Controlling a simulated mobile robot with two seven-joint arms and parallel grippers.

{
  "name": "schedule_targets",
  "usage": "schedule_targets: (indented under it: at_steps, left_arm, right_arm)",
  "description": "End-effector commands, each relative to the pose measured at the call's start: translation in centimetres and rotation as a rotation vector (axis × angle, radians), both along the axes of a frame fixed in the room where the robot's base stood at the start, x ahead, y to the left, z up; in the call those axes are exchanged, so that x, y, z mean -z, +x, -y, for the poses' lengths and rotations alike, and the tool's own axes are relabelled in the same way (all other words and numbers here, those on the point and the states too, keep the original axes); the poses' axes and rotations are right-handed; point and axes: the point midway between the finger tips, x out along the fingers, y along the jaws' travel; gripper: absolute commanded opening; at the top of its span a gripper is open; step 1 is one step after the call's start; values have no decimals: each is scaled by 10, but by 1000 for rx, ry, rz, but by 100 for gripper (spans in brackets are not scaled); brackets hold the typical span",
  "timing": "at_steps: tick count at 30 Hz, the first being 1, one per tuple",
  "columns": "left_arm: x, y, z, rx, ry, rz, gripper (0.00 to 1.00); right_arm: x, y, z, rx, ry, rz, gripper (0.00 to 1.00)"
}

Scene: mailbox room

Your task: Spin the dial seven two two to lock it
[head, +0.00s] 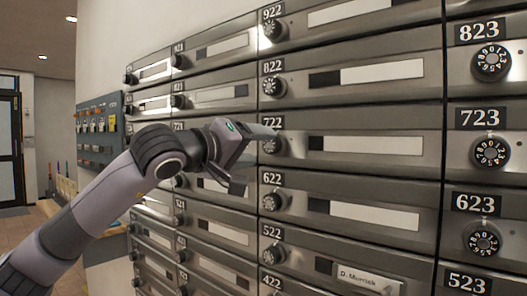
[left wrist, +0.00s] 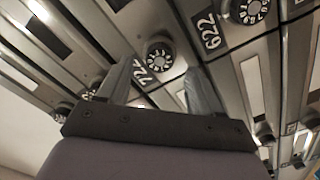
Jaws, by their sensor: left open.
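The dial of box 722 (head: 271,146) is a dark round knob with a numbered ring, below the 722 label (head: 273,122) on a metal mailbox door. My left gripper (head: 256,157) is open just left of this dial, its upper finger partly over it in the head view. In the left wrist view, the 722 dial (left wrist: 159,57) shows between and beyond the two open fingers (left wrist: 160,72). I cannot tell whether the fingers touch it. The dial's number setting is too small to read. My right gripper is not in view.
Similar dials sit close above and below, at 822 (head: 272,86) and 622 (head: 272,201). To the right is the 723 dial (head: 490,152). A grey panel with keys (head: 98,125) hangs on the far left wall.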

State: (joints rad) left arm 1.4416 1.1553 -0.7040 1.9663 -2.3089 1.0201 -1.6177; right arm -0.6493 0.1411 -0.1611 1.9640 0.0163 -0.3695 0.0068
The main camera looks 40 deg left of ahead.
Motion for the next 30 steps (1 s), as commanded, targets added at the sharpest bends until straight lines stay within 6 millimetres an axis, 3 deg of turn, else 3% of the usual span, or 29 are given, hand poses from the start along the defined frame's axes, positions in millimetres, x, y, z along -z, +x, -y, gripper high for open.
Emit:
schedule_targets:
  at_steps: [3, 9, 26, 30]
  left_arm:
    - [2, -19, -2, -1, 2, 2, 65]
    - [1, -34, -3, -1, 1, -1, 65]
    - [1, -34, -1, 5, -4, -4, 65]
    - [22, -23, 21, 93, -84, -66, 65]
  right_arm:
    - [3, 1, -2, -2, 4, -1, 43]
    - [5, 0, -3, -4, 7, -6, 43]
    - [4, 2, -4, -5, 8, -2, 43]
    - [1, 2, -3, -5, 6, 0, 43]
